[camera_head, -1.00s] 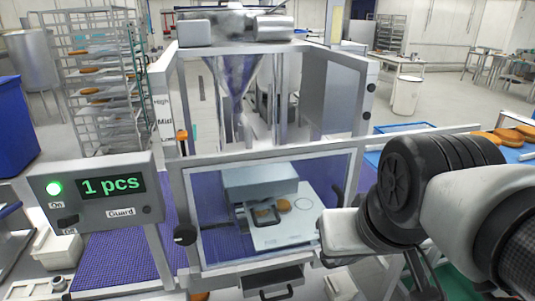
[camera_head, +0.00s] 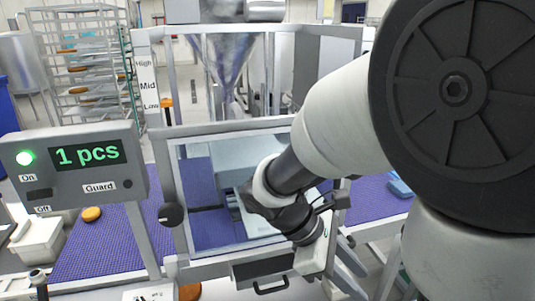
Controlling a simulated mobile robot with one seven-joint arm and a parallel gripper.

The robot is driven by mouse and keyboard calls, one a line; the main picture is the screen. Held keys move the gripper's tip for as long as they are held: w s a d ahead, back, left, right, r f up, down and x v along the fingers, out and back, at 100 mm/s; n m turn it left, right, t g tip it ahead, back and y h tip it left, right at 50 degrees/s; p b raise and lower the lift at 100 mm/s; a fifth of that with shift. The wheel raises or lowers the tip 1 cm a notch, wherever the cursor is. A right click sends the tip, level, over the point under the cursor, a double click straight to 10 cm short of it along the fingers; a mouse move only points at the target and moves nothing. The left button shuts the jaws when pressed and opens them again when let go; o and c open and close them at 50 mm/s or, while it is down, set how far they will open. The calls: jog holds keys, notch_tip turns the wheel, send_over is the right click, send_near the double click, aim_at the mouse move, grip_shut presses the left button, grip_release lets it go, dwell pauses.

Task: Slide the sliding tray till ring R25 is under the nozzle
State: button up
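The filling machine's steel hopper (camera_head: 222,60) narrows down to the nozzle region (camera_head: 229,98) behind the front frame. Inside the guard, a grey-blue housing (camera_head: 235,153) stands over the pale sliding tray (camera_head: 252,226). Only a small part of the tray shows, left of my arm. Ring R25 and its label cannot be made out; my arm covers most of the tray area. My gripper (camera_head: 312,243) is at the front of the guard window, over the tray's right side. Its fingertips are hidden, so its opening and any contact cannot be told.
The control panel (camera_head: 75,167) reads "1 pcs" with a green lamp lit. A black knob (camera_head: 171,214) is on the guard frame's left post. A drawer with a black handle (camera_head: 271,286) is below. Purple belt (camera_head: 105,250) lies at left. My arm fills the right side.

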jog(key=w+a+f+n+t+h+b, duration=0.45)
jog(key=w+f+n+t, duration=0.2)
jog(key=f+n, duration=0.4)
jog(key=w+a+f+n+t+h+b, duration=0.45)
jog(key=w+f+n+t, duration=0.2)
jog(key=f+n, duration=0.45)
jog(key=shift+n+g, duration=0.45)
jog(key=shift+g, duration=0.05)
jog(key=x, duration=0.6)
jog(key=r+x, duration=0.1)
jog(key=x, duration=1.1)
jog(key=shift+w+a+r+b, duration=0.1)
jog(key=shift+a+r+b, duration=0.05)
jog(key=shift+r+b, duration=0.25)
grip_shut()
